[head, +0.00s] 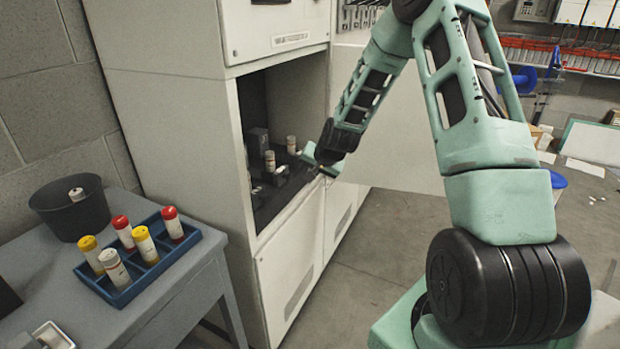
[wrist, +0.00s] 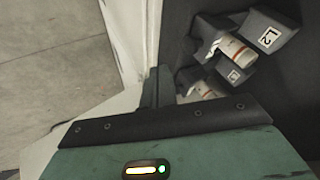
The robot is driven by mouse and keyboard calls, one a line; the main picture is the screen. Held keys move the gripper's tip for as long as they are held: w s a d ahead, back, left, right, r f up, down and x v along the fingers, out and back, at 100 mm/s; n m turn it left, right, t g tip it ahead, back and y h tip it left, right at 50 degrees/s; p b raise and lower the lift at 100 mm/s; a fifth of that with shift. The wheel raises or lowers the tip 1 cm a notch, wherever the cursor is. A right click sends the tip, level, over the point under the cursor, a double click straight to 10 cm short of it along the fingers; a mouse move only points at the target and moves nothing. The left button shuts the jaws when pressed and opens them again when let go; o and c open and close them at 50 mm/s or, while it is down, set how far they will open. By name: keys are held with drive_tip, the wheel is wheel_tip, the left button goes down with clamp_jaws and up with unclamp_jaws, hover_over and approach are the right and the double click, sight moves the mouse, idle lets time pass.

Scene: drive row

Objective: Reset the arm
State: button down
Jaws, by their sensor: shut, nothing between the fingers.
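My green arm reaches from the right side of the head view to the open bay of the tall grey cabinet. My gripper (head: 309,155) is shut and empty at the bay's front opening. Inside the bay, white cylinders stand in dark holders: one cylinder (head: 291,144) is just left of my gripper and another cylinder (head: 270,161) is further left. In the wrist view, two white cylinders with red marks (wrist: 232,47) show by dark holders labelled L2 (wrist: 268,38). My gripper's body hides part of the lower holders there.
The open cabinet door (head: 395,150) stands behind my arm. At left, a grey table (head: 170,310) carries a blue rack (head: 122,297) with red-, yellow- and white-capped cylinders, and a black bin (head: 70,215) with a cylinder inside. The floor in front of the cabinet is clear.

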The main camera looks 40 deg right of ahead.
drive_tip(key=v, duration=0.6)
drive_tip(key=shift+s, duration=0.2)
drive_tip(key=s+a+r+n+g+y, duration=0.1)
drive_tip(key=s+a+r+n, duration=0.15)
drive_tip(key=a, duration=0.55)
drive_tip(key=s+a+r+n+g+y, duration=0.1)
drive_tip(key=s+a+n, duration=0.2)
drive_tip(key=a, duration=0.6)
drive_tip(key=s+a+r+n+g+y, duration=0.1)
drive_tip(key=s+a+r+n, duration=0.15)
drive_tip(key=a, duration=0.55)
drive_tip(key=s+a+r+n+g, duration=0.1)
drive_tip(key=s+a+n, duration=0.2)
drive_tip(key=s, duration=0.5)
drive_tip(key=s+a+r+n+g+p, duration=0.1)
drive_tip(key=s+a+n, duration=0.3)
drive_tip(key=s, duration=0.3)
drive_tip(key=s+a+r+n+g+h, duration=0.1)
drive_tip(key=s+a+n+g, duration=0.1)
drive_tip(key=s+a, duration=0.3)
drive_tip(key=s+n, duration=0.1)
drive_tip(key=s, duration=0.2)
drive_tip(key=shift+s+r+n+p, duration=0.2)
drive_tip(key=shift+s+n+p, duration=0.1)
drive_tip(key=shift+s+p, duration=0.1)
drive_tip(key=shift+w+a, duration=0.1)
